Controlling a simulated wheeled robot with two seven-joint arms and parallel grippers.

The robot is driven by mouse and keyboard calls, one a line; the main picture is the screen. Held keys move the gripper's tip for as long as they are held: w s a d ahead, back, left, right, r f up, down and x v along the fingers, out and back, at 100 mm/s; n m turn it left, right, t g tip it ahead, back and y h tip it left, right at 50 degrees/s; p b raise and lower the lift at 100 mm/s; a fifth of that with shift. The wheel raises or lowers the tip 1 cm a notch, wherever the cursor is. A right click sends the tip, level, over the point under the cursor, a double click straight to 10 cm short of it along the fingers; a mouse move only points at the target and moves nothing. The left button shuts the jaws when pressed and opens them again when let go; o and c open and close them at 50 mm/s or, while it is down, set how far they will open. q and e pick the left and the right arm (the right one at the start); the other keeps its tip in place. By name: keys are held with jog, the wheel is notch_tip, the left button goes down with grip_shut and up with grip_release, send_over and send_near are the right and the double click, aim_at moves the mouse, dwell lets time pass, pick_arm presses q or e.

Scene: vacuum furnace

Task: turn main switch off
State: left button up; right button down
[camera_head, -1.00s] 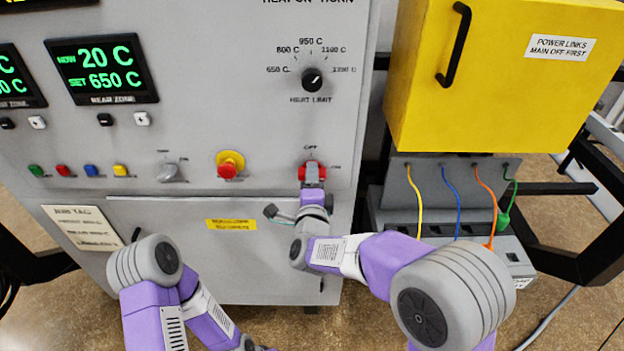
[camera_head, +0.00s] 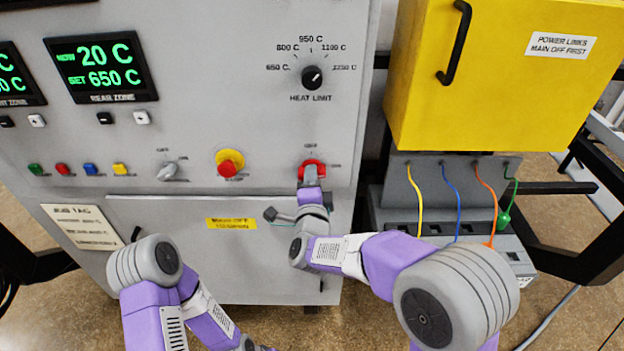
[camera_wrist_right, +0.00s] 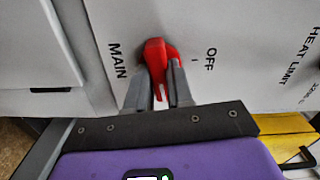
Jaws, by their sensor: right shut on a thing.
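The main switch is a red rotary knob (camera_head: 312,166) on the lower right of the grey furnace panel, with OFF marked above it and ON to its right. It also shows in the right wrist view as a red handle (camera_wrist_right: 155,54) between the words MAIN and OFF. My right gripper (camera_head: 311,178) reaches up to it; in the wrist view its two grey fingers (camera_wrist_right: 158,88) are shut on the red handle, one on each side. Which mark the handle points at is partly hidden by the gripper. My left arm is at the lower left; its gripper is not visible.
A red button on a yellow base (camera_head: 229,162) and a small grey selector (camera_head: 169,171) are left of the switch. The heat limit dial (camera_head: 312,78) is above. A yellow cabinet (camera_head: 490,100) with coloured cables (camera_head: 452,195) below it stands at the right.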

jog(key=n+p, duration=0.1)
jog(key=n, duration=0.7)
jog(key=n+p, duration=0.2)
jog(key=n, duration=0.5)
jog(key=shift+r+n, duration=0.2)
jog(key=shift+n, duration=0.5)
jog(key=c, duration=1)
grip_release()
jog(key=shift+w+f, duration=0.1)
jog(key=shift+f, duration=0.05)
jog(key=s, duration=0.7)
jog(key=shift+s, duration=0.35)
